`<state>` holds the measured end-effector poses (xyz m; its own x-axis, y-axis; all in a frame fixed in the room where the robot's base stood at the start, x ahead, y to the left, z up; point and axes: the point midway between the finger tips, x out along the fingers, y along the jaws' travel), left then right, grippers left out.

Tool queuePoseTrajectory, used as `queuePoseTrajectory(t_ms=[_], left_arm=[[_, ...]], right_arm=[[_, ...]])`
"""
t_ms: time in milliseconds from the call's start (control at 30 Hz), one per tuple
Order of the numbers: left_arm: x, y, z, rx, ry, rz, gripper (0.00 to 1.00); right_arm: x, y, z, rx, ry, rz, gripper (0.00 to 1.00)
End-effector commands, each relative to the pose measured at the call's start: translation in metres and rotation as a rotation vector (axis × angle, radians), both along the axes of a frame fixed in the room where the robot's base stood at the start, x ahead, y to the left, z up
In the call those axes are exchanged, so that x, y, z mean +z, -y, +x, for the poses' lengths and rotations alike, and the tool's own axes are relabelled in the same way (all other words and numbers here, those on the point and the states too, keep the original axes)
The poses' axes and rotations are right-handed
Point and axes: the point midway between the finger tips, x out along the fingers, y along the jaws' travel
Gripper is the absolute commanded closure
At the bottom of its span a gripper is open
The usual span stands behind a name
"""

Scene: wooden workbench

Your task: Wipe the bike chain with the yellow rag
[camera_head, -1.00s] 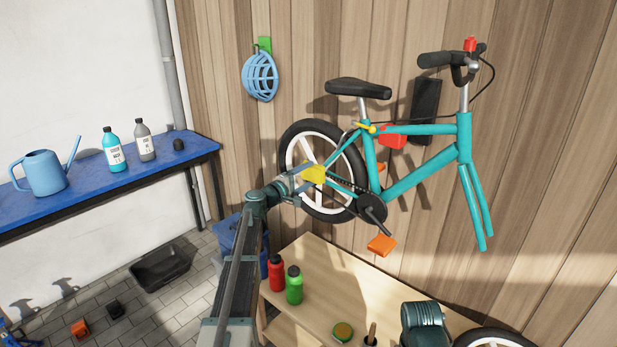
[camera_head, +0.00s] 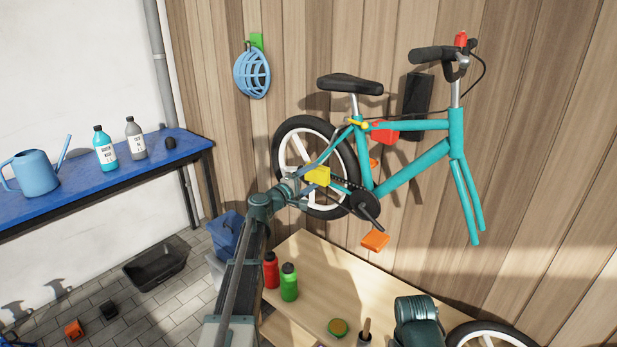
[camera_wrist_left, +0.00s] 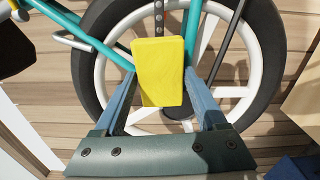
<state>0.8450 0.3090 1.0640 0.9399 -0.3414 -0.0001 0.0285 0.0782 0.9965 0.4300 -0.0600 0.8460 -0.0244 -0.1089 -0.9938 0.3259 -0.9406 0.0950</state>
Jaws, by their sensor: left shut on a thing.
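The yellow rag (camera_head: 318,176) is a folded block held by my left gripper (camera_head: 306,182). In the left wrist view the rag (camera_wrist_left: 158,72) sits between the two blue-grey fingers of my left gripper (camera_wrist_left: 160,95). The teal bike (camera_head: 412,170) hangs by the wooden wall. The bike chain (camera_head: 342,185) runs from the rear wheel to the crank, just right of the rag. In the wrist view a piece of dark chain (camera_wrist_left: 158,18) shows above the rag. I cannot tell whether the rag touches the chain.
A wooden workbench (camera_head: 350,285) stands below the bike, with a red bottle (camera_head: 271,270), a green bottle (camera_head: 289,283), a round tin (camera_head: 338,328) and a brush (camera_head: 366,330). An orange pedal (camera_head: 375,240) sticks out below the crank. A blue table (camera_head: 110,186) stands left.

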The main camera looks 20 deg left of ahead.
Motion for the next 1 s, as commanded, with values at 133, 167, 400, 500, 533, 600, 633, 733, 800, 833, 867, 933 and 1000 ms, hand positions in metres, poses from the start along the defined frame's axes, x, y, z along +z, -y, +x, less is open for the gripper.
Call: queuePoseTrajectory(t_ms=[133,167,400,500,533,600,633,733,800,833,867,933,1000], left_arm=[[0.000,0.014,-0.005,-0.002,0.000,0.000,0.71],[0.000,0.017,-0.005,-0.001,0.000,0.000,0.71],[0.000,0.023,-0.006,-0.001,0.000,0.000,0.71],[0.000,0.024,-0.007,-0.002,0.000,0.000,0.71],[0.000,0.026,-0.007,-0.002,0.000,0.000,0.71],[0.000,0.029,-0.009,-0.003,0.000,0.000,0.71],[0.000,0.031,-0.010,-0.003,0.000,0.000,0.71],[0.000,0.039,-0.013,-0.003,0.000,0.000,0.71],[0.000,0.044,-0.015,-0.003,0.000,0.000,0.71],[0.000,0.047,-0.016,-0.003,0.000,0.000,0.71],[0.000,0.049,-0.017,-0.004,0.000,0.000,0.71],[0.000,0.054,-0.019,-0.004,0.000,0.000,0.71],[0.000,0.056,-0.020,-0.003,0.000,0.000,0.71]], right_arm=[[0.000,0.000,0.000,0.000,0.000,0.000,0.50],[0.000,0.000,0.000,0.000,0.000,0.000,0.50],[0.000,0.000,0.000,0.000,0.000,0.000,0.50],[0.000,0.000,0.000,0.000,0.000,0.000,0.50],[0.000,0.000,0.000,0.000,0.000,0.000,0.50],[0.000,0.000,0.000,0.000,0.000,0.000,0.50],[0.000,0.000,0.000,0.000,0.000,0.000,0.50],[0.000,0.000,0.000,0.000,0.000,0.000,0.50],[0.000,0.000,0.000,0.000,0.000,0.000,0.50],[0.000,0.000,0.000,0.000,0.000,0.000,0.50],[0.000,0.000,0.000,0.000,0.000,0.000,0.50],[0.000,0.000,0.000,0.000,0.000,0.000,0.50],[0.000,0.000,0.000,0.000,0.000,0.000,0.50]])
